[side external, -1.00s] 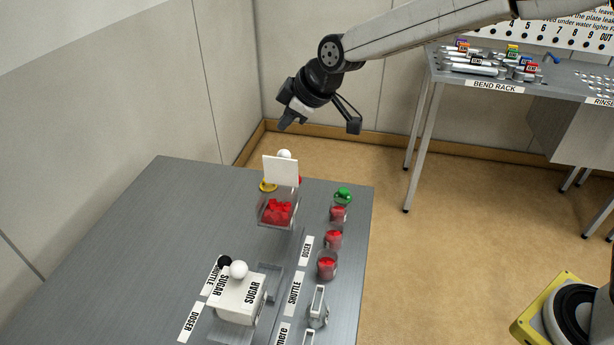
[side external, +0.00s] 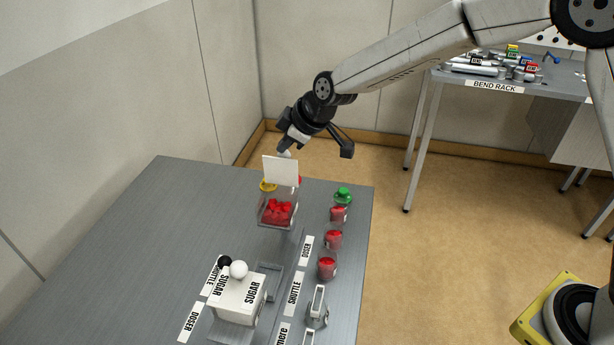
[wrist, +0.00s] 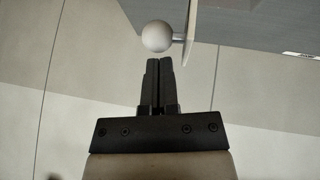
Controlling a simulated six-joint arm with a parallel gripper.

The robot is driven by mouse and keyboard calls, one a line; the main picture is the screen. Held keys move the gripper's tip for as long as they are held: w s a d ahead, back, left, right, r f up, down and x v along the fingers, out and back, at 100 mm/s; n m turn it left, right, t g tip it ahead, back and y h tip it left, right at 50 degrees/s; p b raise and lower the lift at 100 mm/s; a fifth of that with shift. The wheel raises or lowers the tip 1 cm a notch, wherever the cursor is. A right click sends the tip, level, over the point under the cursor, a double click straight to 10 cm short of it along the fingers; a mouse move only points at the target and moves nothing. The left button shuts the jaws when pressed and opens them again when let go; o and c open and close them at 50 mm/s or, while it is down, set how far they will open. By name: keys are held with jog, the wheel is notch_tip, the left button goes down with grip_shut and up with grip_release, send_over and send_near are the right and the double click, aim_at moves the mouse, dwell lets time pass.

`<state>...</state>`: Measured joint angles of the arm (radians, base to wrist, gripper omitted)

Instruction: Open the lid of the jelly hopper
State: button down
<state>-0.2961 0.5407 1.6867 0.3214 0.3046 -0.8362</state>
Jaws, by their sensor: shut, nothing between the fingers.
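The jelly hopper (side external: 277,211) is a clear box holding red cubes, near the far edge of the grey table. Its white lid (side external: 281,171) stands roughly upright above the box. The lid's white ball knob (wrist: 157,36) faces away from the side camera and sits on a short stem; the lid appears nearly edge-on in the wrist view (wrist: 191,22). My gripper (side external: 284,146) is just above and behind the lid, at the knob. In the wrist view, its closed, empty fingertips (wrist: 159,63) are just short of the knob. I cannot tell whether they touch.
A sugar hopper (side external: 238,297) with a white ball knob stands at the table's front. Red-filled jars (side external: 327,266) and a green-topped one (side external: 341,197) line the right side. Yellow and red pieces partly show behind the jelly hopper. The table's left is clear.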

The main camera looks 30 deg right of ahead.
jog(key=shift+w+d+f, duration=0.35)
jog(key=shift+w+d, duration=0.45)
jog(key=shift+a, duration=0.1)
jog(key=shift+s+a+r, duration=0.15)
jog(key=shift+s+a, duration=0.3)
jog(key=shift+s, duration=0.1)
jog(key=shift+r, duration=0.1)
